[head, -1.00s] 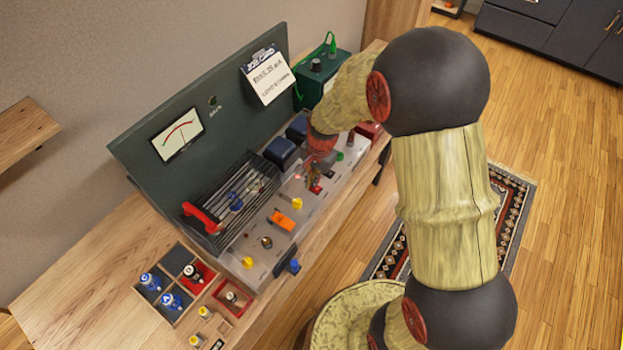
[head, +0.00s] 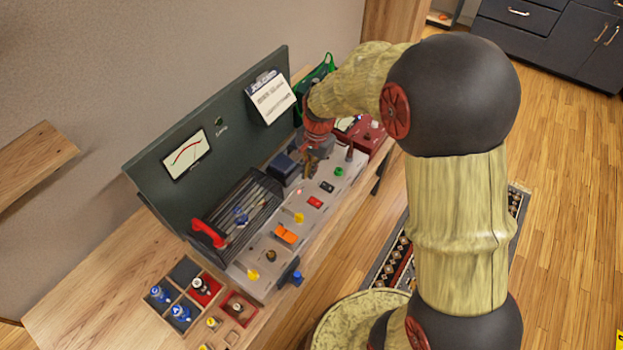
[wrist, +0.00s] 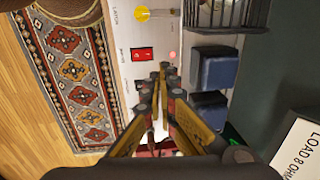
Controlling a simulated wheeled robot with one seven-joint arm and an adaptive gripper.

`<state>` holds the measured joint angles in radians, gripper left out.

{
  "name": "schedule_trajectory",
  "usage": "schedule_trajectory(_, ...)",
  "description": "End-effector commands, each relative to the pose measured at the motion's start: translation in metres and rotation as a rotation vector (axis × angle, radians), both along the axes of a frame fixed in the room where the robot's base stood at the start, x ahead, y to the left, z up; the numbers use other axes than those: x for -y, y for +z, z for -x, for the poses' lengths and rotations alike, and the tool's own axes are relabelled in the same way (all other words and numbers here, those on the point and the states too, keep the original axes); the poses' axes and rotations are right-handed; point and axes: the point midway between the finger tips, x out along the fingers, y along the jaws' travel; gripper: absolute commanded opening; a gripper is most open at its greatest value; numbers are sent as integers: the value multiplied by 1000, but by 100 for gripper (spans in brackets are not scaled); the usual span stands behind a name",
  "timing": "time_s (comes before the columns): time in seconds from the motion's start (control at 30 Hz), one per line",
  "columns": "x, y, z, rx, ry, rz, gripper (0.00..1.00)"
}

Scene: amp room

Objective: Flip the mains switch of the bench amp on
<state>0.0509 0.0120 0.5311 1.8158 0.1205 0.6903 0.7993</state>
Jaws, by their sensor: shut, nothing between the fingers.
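The bench amp has a dark green upright panel (head: 235,125) and a pale grey control deck (head: 262,238). A red rocker switch (head: 316,202) sits on the deck, and it also shows in the wrist view (wrist: 142,54). I take it as the mains switch; its label is too small to read surely, and I cannot tell which way it is rocked. My gripper (head: 308,177) is above the deck, beside the dark blue blocks and farther back than the red switch. In the wrist view its fingers (wrist: 163,70) are shut and empty, apart from the red switch.
A black rocker (head: 327,187), green button (head: 339,171), yellow knob (head: 299,218) and orange part (head: 285,234) share the deck. A small pinkish lamp (wrist: 172,55) is beside the red switch. Dark blue blocks (wrist: 213,70) stand close to my fingers. A sorting tray (head: 190,322) lies at the left.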

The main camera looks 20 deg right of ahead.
Motion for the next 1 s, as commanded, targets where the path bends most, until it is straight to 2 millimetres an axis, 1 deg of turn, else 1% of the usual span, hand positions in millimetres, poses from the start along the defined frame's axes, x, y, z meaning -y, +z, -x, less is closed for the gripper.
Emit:
schedule_trajectory(0.03,0,7,-1,0,0,0,0)
schedule_trajectory(0.1,-1,13,-1,0,0,0,0)
schedule_trajectory(0.23,-1,18,-2,-1,0,0,0)
schedule_trajectory(0.8,-1,18,-2,-1,3,0,0)
schedule_trajectory(0.93,-1,18,0,-2,58,6,0)
schedule_trajectory(1.0,-1,16,5,-12,122,11,0)
